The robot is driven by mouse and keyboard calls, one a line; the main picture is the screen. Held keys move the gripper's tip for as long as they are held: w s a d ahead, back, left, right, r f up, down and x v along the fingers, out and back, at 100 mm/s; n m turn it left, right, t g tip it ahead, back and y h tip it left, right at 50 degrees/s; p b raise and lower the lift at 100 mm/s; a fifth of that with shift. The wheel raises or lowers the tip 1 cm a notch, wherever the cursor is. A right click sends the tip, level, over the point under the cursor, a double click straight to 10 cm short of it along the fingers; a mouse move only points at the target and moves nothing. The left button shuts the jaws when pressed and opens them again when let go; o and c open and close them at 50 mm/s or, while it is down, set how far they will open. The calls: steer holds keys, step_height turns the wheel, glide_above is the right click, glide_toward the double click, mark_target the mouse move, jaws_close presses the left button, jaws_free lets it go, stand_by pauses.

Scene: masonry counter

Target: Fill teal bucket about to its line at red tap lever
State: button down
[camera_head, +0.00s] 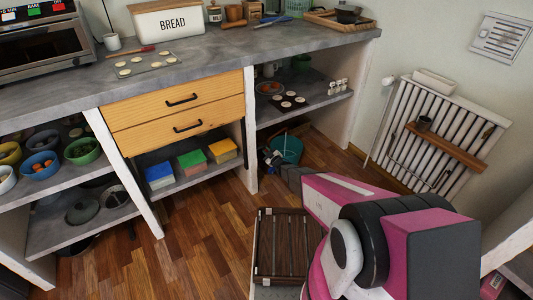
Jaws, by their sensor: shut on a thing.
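The teal bucket (291,150) shows small, low in front of the counter's right-hand shelf bay, with a thin handle standing up over it. It looks upright; its inside and fill line cannot be made out. My gripper (270,158) is at the bucket's left side, at the far end of my pink and grey arm, and is shut on the bucket. The exact place of its hold is too small to see. No red tap lever or tap can be seen in this view.
A dark slatted wooden piece (285,246) is close in front, left of my arm. The grey counter (215,58) and its shelves stand behind. A white radiator (428,140) is on the right wall. Wooden floor (195,215) is clear at left of centre.

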stand_by(0.4)
steer(key=c, duration=1.1)
jaws_free()
steer(key=shift+s+d, duration=0.1)
steer(key=shift+s, duration=0.05)
